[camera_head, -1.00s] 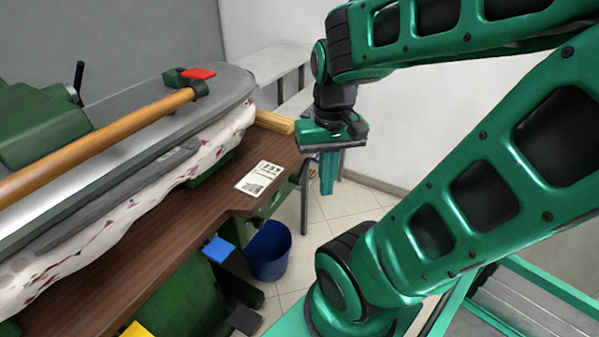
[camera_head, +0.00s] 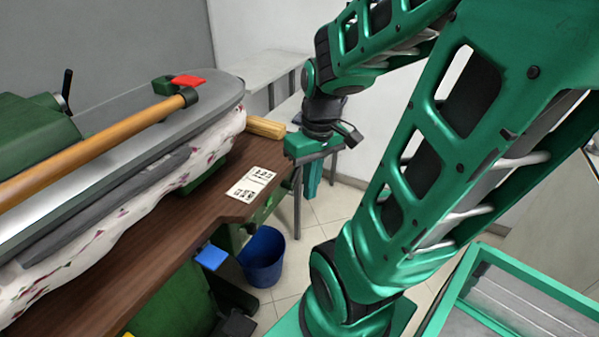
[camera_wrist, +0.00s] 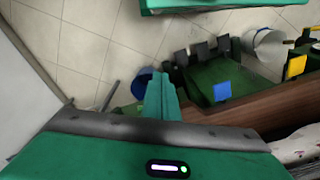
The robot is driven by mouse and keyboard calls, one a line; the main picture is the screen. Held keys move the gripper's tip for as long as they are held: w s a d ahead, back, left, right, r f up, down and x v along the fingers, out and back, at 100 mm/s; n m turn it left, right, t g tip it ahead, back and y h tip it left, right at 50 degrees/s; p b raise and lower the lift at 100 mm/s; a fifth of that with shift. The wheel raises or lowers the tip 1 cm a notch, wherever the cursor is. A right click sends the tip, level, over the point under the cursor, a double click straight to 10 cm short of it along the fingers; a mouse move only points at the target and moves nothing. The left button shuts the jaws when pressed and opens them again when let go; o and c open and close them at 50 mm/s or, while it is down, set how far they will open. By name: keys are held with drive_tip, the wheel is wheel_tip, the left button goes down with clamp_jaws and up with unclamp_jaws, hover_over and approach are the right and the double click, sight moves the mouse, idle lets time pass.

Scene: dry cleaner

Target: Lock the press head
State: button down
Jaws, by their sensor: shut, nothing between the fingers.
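The press head (camera_head: 110,112) is a long grey metal plate at the left in the head view, lying over a flowered padded buck (camera_head: 215,137). A wooden handle bar (camera_head: 95,148) runs along its front. A red piece (camera_head: 188,80) sits on a green block at the head's right end. My gripper (camera_head: 312,180) hangs pointing down to the right of the table's end, apart from the press. Its green fingers are together and hold nothing; they also show in the wrist view (camera_wrist: 161,98). The press head is not seen in the wrist view.
The brown table (camera_head: 150,215) bears a white printed card (camera_head: 251,184) and a wooden block (camera_head: 266,127). A blue pedal (camera_head: 211,257) and a blue bin (camera_head: 262,257) are below. A pale bench (camera_head: 245,70) stands behind. Tiled floor (camera_head: 325,208) is clear below my gripper.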

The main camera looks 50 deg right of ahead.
drive_tip(key=w+d+f+n+t+y, duration=0.2)
drive_tip(key=w+d+f+n+t, duration=0.1)
drive_tip(key=w+f+n, duration=0.3)
drive_tip(key=w+d+f+n+t+y, duration=0.1)
drive_tip(key=w+d+f+n+t, duration=0.2)
drive_tip(key=w+f, duration=0.4)
drive_tip(key=d+f+t+h, duration=0.1)
drive_tip(key=d+t+h, duration=0.1)
drive_tip(key=d, duration=0.5)
drive_tip(key=w+d+f+n+t+h, duration=0.1)
drive_tip(key=d+t+h, duration=0.2)
drive_tip(key=d, duration=0.5)
drive_tip(key=shift+w+f+t, duration=0.3)
drive_tip(key=shift+t, duration=0.4)
drive_tip(key=s+d+f+x, duration=0.1)
drive_tip(key=d+f+x, duration=0.1)
drive_tip(key=x, duration=1.1)
